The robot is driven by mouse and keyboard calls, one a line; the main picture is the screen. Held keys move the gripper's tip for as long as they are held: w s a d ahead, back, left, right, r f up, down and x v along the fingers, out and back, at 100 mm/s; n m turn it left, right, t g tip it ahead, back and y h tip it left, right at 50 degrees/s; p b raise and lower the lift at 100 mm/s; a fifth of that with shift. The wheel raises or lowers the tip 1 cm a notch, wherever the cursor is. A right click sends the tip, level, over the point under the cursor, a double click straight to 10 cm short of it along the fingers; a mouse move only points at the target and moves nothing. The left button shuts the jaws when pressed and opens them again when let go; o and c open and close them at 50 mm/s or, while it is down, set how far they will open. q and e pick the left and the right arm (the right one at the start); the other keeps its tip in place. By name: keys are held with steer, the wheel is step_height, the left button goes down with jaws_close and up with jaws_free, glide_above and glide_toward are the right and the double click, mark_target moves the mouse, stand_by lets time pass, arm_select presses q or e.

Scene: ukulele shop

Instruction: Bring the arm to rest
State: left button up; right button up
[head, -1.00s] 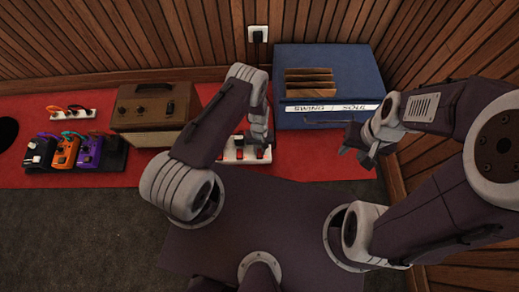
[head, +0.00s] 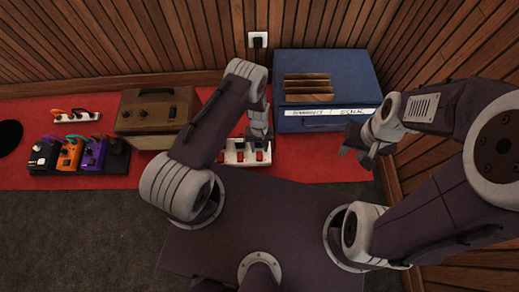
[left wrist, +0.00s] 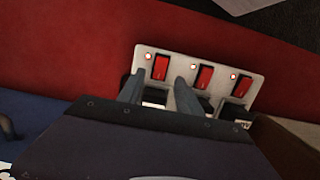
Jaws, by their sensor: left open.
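My left gripper (head: 259,134) is open and empty, pointing down over a white power strip (head: 235,157) on the red mat. In the left wrist view its two fingers (left wrist: 160,90) are spread apart in front of the strip (left wrist: 211,66), on either side of one red rocker switch (left wrist: 161,67). I cannot tell whether they touch it. The strip's red switches and small red lights show, with black plugs partly hidden by the fingers and wrist. My right gripper (head: 359,154) is open and empty, held over the right part of the mat, in front of the blue box.
A blue box (head: 350,68) with wooden slats stands behind on the right. A brown amplifier (head: 155,115) stands left of the strip. Several colored pedals (head: 68,154) and another white strip (head: 76,116) lie farther left. A wooden wall closes the back and right. The red mat (head: 310,165) is bare front right.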

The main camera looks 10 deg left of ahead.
arm_select(q)
steer(key=r, duration=0.1)
steer(key=r+p, duration=0.1)
steer(key=r, duration=0.2)
steer(key=shift+w+a+r, duration=0.1)
steer(key=shift+w+r, duration=0.1)
steer(key=shift+w, duration=0.1)
arm_select(e)
step_height(320, 180, up, 3)
steer(key=shift+f, duration=0.1)
arm_select(q)
steer(key=shift+r+p, duration=0.1)
steer(key=shift+p, duration=0.25)
